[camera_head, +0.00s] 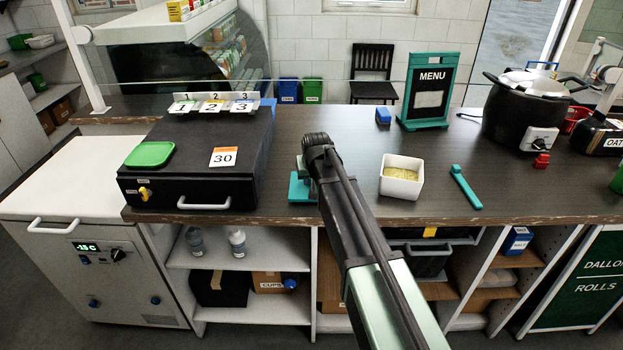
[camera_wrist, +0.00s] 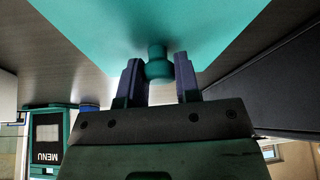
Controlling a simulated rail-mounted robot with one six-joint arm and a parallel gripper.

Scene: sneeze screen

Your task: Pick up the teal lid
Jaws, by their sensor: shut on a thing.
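The teal lid (camera_wrist: 115,28) fills the top of the wrist view, a flat teal plate with a darker round knob (camera_wrist: 158,66). My gripper (camera_wrist: 159,82) has its two fingers on either side of the knob, shut on it. In the head view, part of the teal lid (camera_head: 298,188) shows on or just above the counter, left of my arm. My arm hides the rest of the lid and the fingertips there. I cannot tell whether the lid touches the counter.
A black case (camera_head: 205,160) stands close on the left, with a green square (camera_head: 150,154) on top. A white tub (camera_head: 401,178) and a teal-handled tool (camera_head: 465,187) lie to the right. A menu stand (camera_head: 428,92), a blue block (camera_head: 383,116) and a black pot (camera_head: 520,115) stand farther back.

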